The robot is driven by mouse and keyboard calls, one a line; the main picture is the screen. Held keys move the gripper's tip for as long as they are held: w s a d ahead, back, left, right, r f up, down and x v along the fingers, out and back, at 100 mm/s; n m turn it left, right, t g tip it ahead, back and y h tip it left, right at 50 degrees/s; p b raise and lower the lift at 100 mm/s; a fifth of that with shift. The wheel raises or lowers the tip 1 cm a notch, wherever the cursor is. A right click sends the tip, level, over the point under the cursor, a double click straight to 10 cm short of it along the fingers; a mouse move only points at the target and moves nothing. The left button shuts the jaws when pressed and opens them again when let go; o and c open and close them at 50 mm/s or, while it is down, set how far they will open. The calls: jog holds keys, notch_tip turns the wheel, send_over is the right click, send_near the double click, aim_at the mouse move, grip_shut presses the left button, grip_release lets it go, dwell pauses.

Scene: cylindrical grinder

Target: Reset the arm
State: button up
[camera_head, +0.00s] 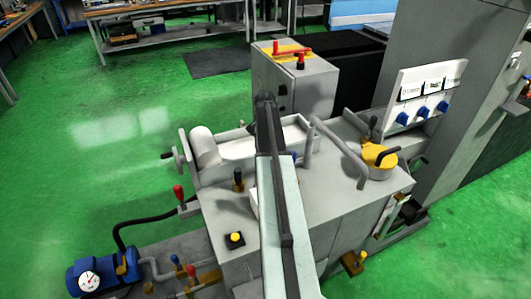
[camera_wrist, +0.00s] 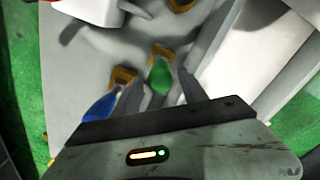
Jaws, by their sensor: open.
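My arm reaches out over the grinder (camera_head: 225,215) in the head view, with my gripper (camera_head: 266,100) at its far end, small and partly hidden by the arm. In the wrist view my gripper (camera_wrist: 162,92) is open, its two grey fingers spread apart. A green-tipped lever (camera_wrist: 160,76) shows in the gap between them. I cannot tell whether it lies at finger depth or beyond. A blue-tipped lever (camera_wrist: 99,109) shows just left of the left finger. Nothing appears held.
A red-tipped lever (camera_head: 178,194) and yellow button (camera_head: 235,238) are at the grinder's left. A yellow-capped part (camera_head: 379,156) and panel with blue knobs (camera_head: 424,95) stand right. A blue motor with gauge (camera_head: 90,279) sits lower left. Green floor (camera_head: 120,130) is open at left.

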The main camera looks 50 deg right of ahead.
notch_tip(320, 180, up, 4)
jog(key=shift+p, duration=1.25)
jog(key=shift+f, duration=0.1)
jog(key=shift+f, duration=0.1)
